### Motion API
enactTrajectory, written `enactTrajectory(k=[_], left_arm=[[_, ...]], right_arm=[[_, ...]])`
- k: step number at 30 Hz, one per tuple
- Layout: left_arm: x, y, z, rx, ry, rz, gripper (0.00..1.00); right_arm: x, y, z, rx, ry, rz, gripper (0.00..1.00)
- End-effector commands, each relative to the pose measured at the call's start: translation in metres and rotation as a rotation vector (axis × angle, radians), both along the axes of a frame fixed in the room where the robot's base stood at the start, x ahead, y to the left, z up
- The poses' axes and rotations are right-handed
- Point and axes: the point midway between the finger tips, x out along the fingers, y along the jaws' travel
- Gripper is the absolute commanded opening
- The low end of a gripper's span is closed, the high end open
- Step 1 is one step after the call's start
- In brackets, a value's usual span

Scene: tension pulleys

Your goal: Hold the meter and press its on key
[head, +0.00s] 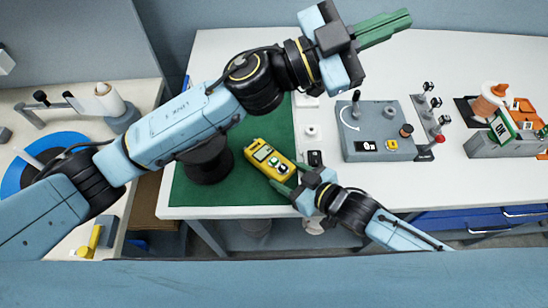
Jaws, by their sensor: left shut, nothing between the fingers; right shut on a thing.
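The yellow meter (257,151) is over the green mat (241,202), with a small display at its upper left end and dark and light round features at its lower right end. I cannot make out the key labels or tell whether it touches the mat. My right gripper (285,180) is shut on the meter at its lower right end, its green fingers partly hidden. My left gripper (384,28) is shut and empty, its green fingers together, high over the back of the white table and well apart from the meter.
A grey control box (375,148) with a lever stands right of the mat. Small parts (311,131) lie between them. An orange and grey device (493,140) stands further right. A side bench (62,92) with a blue disc is at left. The table's back (460,60) is clear.

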Motion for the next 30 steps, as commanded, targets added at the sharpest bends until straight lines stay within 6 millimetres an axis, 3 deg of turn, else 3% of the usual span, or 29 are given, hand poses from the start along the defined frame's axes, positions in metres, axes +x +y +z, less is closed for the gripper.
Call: enactTrajectory(k=[5, 9, 13, 17, 21, 25, 30], left_arm=[[0.054, 0.038, -0.007, -0.217, 0.589, 0.119, 0.0], [0.086, 0.07, -0.038, -0.387, 1.049, 0.198, 0.0], [0.098, 0.096, -0.082, -0.539, 1.469, 0.27, 0.0], [0.093, 0.119, -0.132, -0.681, 1.876, 0.352, 0.0], [0.069, 0.137, -0.179, -0.803, 2.264, 0.454, 0.0], [0.042, 0.147, -0.21, -0.875, 2.532, 0.549, 0.0], [0.017, 0.155, -0.228, -0.917, 2.721, 0.635, 0.0]], right_arm=[[0.0, 0.0, 0.0, -0.001, 0.0, 0.0, 0.23], [0.0, 0.0, 0.0, -0.001, 0.0, 0.0, 0.23], [0.0, 0.0, 0.0, -0.001, 0.0, 0.0, 0.23], [0.0, 0.0, 0.0, -0.001, 0.0, 0.0, 0.23], [0.0, 0.0, 0.0, -0.001, 0.0, 0.0, 0.23], [0.0, 0.0, 0.0, -0.001, 0.0, 0.0, 0.23], [0.0, 0.0, 0.0, -0.001, 0.0, 0.0, 0.23]])
